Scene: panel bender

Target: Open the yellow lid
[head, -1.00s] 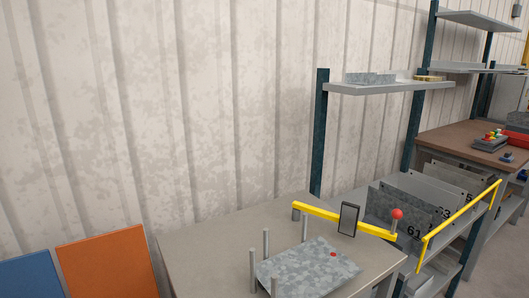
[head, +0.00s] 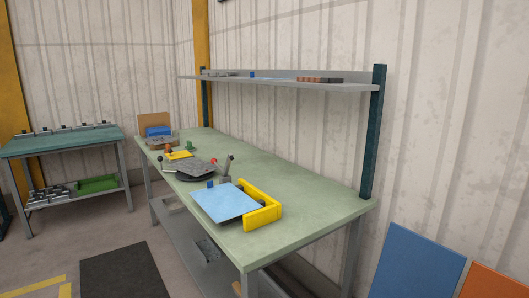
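No part that I can clearly identify as a yellow lid shows in the head view. Yellow parts stand on the green workbench (head: 300,190): a yellow angled bar (head: 264,212) beside a light blue sheet (head: 226,203), and a small flat yellow piece (head: 179,155) farther back. I cannot tell whether either is a lid. Neither of my grippers is in view.
A dark round plate fixture (head: 192,169) sits mid-bench, with a blue box (head: 158,132) behind. A shelf (head: 290,82) hangs above. A second table (head: 62,142) stands at left. Blue (head: 420,262) and orange (head: 494,284) panels lean at right. A dark mat (head: 128,272) lies on the floor.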

